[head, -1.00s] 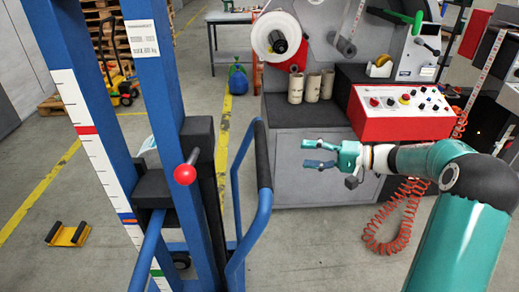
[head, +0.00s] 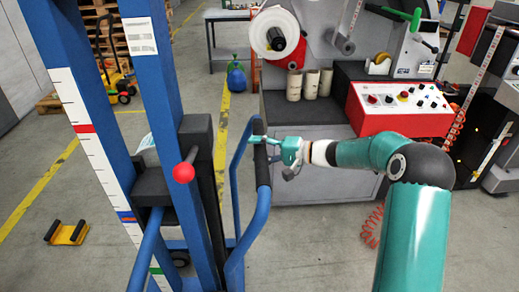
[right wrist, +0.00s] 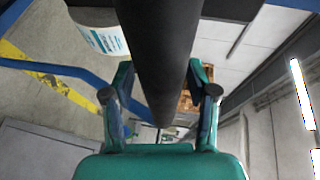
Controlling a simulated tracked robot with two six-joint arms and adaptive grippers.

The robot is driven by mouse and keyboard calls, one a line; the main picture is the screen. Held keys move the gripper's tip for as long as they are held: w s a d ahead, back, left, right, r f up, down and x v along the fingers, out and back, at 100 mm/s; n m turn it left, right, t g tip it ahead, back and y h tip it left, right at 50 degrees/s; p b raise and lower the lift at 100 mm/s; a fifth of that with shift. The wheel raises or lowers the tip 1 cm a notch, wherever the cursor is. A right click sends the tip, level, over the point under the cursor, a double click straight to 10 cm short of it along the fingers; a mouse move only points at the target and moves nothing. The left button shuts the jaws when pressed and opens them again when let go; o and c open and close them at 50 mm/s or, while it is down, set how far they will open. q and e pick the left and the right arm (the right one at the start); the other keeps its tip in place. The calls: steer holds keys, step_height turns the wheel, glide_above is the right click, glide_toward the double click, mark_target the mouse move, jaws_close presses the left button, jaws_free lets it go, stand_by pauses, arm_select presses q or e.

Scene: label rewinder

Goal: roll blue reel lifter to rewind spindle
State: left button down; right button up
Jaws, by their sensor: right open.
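The blue reel lifter (head: 162,110) stands upright close in front at the left, with a scale strip, a red-knobbed lever (head: 183,172) and a blue push handle (head: 250,225) with a black grip (head: 262,165). My right gripper (head: 256,139) is at the top of that grip. In the right wrist view the black grip (right wrist: 160,50) runs between the two open fingers (right wrist: 160,100), which are not closed on it. On the machine behind are a white reel on a black-ended spindle (head: 276,39) and a bare grey spindle (head: 343,44); I cannot tell which is the rewind one. My left gripper is out of view.
The grey machine (head: 318,145) carries a red control box (head: 400,110) and several cardboard cores (head: 311,84). A yellow chock (head: 66,233) lies on the floor at left. A blue-green canister (head: 236,76) stands behind the lifter.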

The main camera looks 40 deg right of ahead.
jaws_close()
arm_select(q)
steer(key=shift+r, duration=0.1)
arm_select(e)
steer(key=shift+d, duration=0.1)
stand_by(0.3)
